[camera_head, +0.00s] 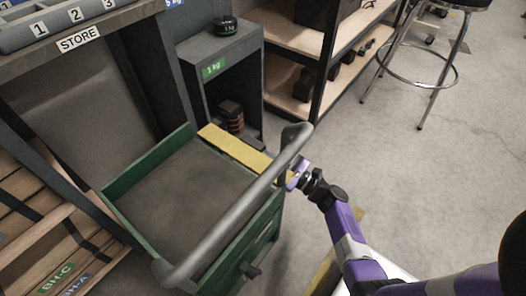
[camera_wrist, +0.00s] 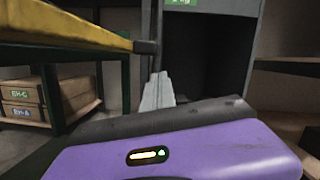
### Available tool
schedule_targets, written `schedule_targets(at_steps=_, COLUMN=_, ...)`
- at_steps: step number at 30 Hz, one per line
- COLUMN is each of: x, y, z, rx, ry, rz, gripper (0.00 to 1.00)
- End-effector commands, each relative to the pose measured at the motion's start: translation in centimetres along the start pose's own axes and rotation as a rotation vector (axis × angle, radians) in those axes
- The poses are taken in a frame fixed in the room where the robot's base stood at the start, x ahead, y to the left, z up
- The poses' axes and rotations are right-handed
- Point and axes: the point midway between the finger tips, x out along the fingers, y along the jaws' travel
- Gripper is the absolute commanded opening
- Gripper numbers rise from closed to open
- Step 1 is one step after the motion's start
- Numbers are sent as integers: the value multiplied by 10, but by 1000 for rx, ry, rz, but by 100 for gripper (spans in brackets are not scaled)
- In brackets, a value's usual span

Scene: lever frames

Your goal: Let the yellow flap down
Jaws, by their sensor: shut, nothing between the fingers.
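The yellow flap (camera_head: 234,150) shows as a long flat strip along the right-hand side of the green cart, at about the height of its rim. In the wrist view the flap (camera_wrist: 75,22) runs in from the upper left, with a dark end piece by my fingers. My gripper (camera_head: 297,174) is at the flap's near end, beside the grey push handle. In the wrist view my gripper (camera_wrist: 158,92) is shut and empty, its fingers just right of and below the flap's end. I cannot tell whether they touch it.
The green cart (camera_head: 147,165) has a thick grey handle (camera_head: 235,215) close to my gripper. A dark cabinet (camera_head: 222,60) with weights stands behind the flap. Wooden shelves (camera_head: 283,85) and a stool (camera_head: 420,55) stand farther back. The floor (camera_head: 440,170) on the right is clear.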

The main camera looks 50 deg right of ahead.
Motion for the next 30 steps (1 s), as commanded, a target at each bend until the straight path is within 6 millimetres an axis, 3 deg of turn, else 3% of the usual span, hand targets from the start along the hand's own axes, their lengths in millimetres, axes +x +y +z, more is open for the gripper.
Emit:
schedule_targets(at_steps=6, x=-42, y=-1, z=4, rx=0, ry=3, rz=-2, gripper=0)
schedule_targets(at_steps=12, x=-71, y=-1, z=3, rx=0, ry=1, rz=-1, gripper=0)
schedule_targets(at_steps=26, x=-82, y=0, z=2, rx=-14, ry=2, rz=-1, gripper=0)
schedule_targets(at_steps=30, x=-81, y=-8, z=-23, rx=-122, ry=121, rz=-8, gripper=0)
